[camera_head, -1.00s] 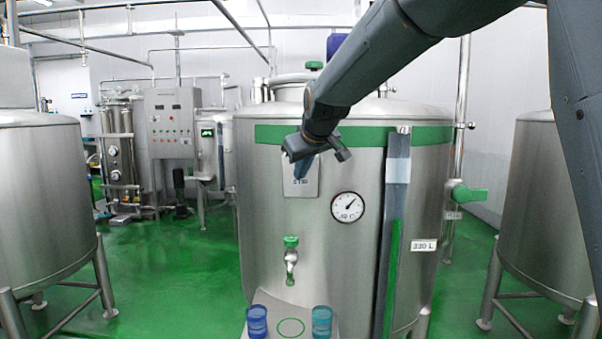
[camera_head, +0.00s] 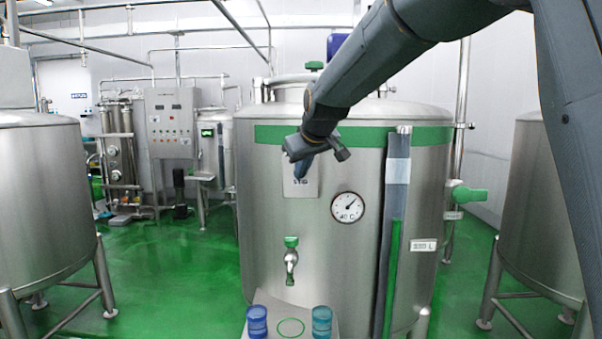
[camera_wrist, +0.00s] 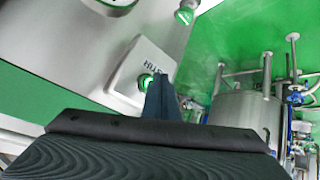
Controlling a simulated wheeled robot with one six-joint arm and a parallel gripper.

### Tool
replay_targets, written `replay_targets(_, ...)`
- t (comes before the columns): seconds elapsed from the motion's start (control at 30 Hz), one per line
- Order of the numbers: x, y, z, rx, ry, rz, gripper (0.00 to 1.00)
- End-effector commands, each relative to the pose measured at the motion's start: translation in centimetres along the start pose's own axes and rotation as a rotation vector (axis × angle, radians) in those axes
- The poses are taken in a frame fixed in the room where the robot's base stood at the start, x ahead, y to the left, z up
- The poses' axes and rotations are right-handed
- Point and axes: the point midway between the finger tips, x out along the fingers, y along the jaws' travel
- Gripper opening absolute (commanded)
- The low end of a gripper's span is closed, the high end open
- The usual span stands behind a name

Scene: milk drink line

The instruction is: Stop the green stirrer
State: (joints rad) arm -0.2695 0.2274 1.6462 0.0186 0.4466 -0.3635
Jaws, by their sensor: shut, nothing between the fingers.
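The large steel tank (camera_head: 270,220) with a green band stands in front of me. On its front is a small grey stirrer panel (camera_head: 313,184), partly hidden behind my gripper (camera_head: 301,174). In the wrist view the panel (camera_wrist: 122,84) carries a label that seems to read STIR and a lit green button (camera_wrist: 145,82). The shut, empty fingers of my gripper (camera_wrist: 159,82) are at the panel, just beside the button in that view. I cannot tell whether the fingertips touch it.
A round gauge (camera_head: 347,207) and a green-handled tap (camera_head: 291,258) are on the tank front. A blue cup (camera_head: 257,321) and a teal cup (camera_head: 322,321) stand below. A green valve handle (camera_head: 468,195) sticks out at right. Other tanks stand left (camera_head: 45,200) and right (camera_head: 540,210).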

Motion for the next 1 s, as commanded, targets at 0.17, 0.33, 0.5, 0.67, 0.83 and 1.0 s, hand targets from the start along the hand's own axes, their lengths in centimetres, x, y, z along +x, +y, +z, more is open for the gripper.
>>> replay_targets(0.17, 0.04, 0.07, -0.09, 0.0, 0.001, 0.0, 0.0)
replay_targets(0.33, 0.05, 0.08, -0.08, 0.0, 0.001, 0.0, 0.0)
replay_targets(0.5, 0.13, 0.14, -0.15, 0.0, 0.001, 0.0, 0.0)
replay_targets(0.67, 0.25, 0.23, -0.23, 0.0, 0.0, 0.0, 0.0)
replay_targets(0.83, 0.4, 0.32, -0.3, 0.0, 0.0, 0.0, 0.0)
replay_targets(1.0, 0.54, 0.41, -0.38, 0.0, 0.0, 0.0, 0.0)
